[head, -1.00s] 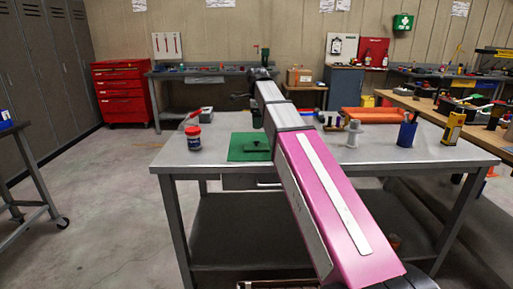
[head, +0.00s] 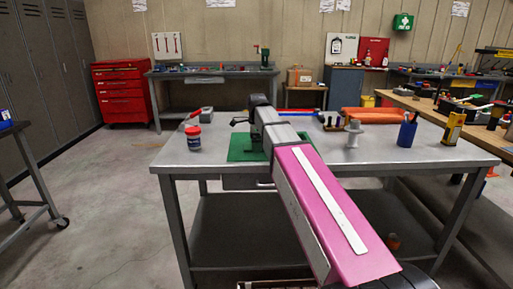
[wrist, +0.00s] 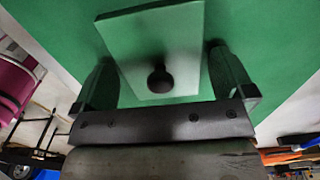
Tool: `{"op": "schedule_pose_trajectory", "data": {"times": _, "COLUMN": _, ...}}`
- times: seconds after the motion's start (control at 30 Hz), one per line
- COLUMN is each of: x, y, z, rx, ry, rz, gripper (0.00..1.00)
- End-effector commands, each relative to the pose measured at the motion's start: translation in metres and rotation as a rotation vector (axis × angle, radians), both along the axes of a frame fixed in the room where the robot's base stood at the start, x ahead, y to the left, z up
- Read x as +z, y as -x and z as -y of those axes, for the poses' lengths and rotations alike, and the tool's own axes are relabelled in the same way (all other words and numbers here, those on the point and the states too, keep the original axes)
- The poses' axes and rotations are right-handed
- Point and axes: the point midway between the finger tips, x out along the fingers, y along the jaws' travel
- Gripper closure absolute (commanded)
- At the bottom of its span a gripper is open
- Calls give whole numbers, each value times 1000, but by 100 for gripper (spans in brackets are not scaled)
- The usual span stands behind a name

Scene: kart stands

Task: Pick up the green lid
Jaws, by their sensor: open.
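The green lid (wrist: 150,40) is a flat square plate with a dark round knob (wrist: 158,78), seen in the wrist view. It lies over a green mat (wrist: 255,25), which also shows on the workbench in the head view (head: 238,150). My gripper (wrist: 160,58) is open, with one finger on either side of the lid and its knob. A gap shows between each finger and the knob; I cannot tell whether the fingers touch the plate. In the head view my arm hides the lid and the fingers.
An orange item (head: 370,115) lies at the back.

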Motion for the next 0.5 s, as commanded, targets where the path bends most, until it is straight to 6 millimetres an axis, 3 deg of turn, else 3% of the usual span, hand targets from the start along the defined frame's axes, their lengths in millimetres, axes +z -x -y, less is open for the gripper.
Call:
{"op": "schedule_pose_trajectory", "data": {"times": 0.23, "x": -2, "y": 0, "z": 0, "rx": 0, "ry": 0, "rz": 1, "gripper": 0}}
{"op": "schedule_pose_trajectory", "data": {"times": 0.37, "x": -2, "y": 0, "z": 0, "rx": 0, "ry": 0, "rz": 1, "gripper": 41}}
{"op": "schedule_pose_trajectory", "data": {"times": 0.5, "x": -2, "y": 0, "z": 0, "rx": 0, "ry": 0, "rz": 1, "gripper": 41}}
